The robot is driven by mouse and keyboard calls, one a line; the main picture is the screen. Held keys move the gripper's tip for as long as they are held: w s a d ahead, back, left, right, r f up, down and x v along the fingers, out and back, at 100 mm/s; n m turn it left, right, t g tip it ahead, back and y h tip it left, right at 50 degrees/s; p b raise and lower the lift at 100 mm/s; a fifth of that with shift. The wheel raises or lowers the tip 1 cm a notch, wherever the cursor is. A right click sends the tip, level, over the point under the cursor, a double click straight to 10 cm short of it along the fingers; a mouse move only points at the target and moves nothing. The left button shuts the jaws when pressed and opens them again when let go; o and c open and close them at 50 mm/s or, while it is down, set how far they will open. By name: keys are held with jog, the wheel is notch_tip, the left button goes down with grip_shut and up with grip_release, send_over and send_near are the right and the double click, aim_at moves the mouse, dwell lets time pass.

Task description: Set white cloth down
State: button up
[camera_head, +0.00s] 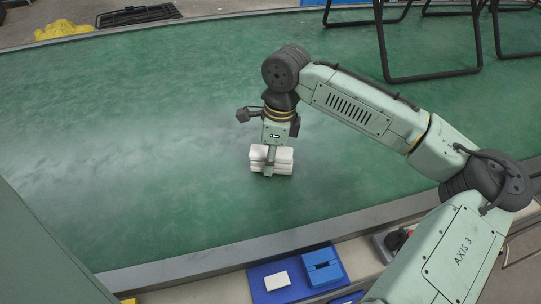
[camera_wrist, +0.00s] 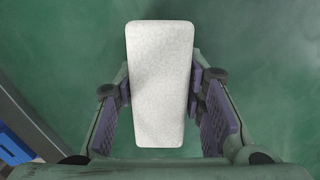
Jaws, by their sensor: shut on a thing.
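The white cloth (camera_head: 284,162) is a folded, block-like bundle at the end of my arm, over the green surface in the head view. In the wrist view the white cloth (camera_wrist: 160,85) is a long upright rectangle between the two fingers. My gripper (camera_head: 270,163) points down and is shut on it, and in the wrist view my gripper (camera_wrist: 160,100) has a purple pad at each side of the cloth. The cloth's underside is hidden, so I cannot tell whether it touches the green surface (camera_head: 150,150).
Black tubular frame legs (camera_head: 432,77) stand at the upper right. A blue tray (camera_head: 262,272) with a white block (camera_head: 277,281) and a blue block (camera_head: 322,267) lies beyond the grey edge (camera_head: 225,256) at the front. A yellow heap (camera_head: 63,29) lies far left. The green surface left of my gripper is clear.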

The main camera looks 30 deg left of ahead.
jog(key=shift+f, duration=0.15)
jog(key=o, duration=1.1)
jog(key=shift+o, duration=0.2)
jog(key=r, duration=0.4)
jog(key=d+r, duration=0.1)
jog(key=r, duration=0.3)
jog(key=r+b, duration=0.1)
jog(key=r, duration=0.3)
jog(key=shift+w+d+r, duration=0.15)
jog(key=shift+w, duration=0.15)
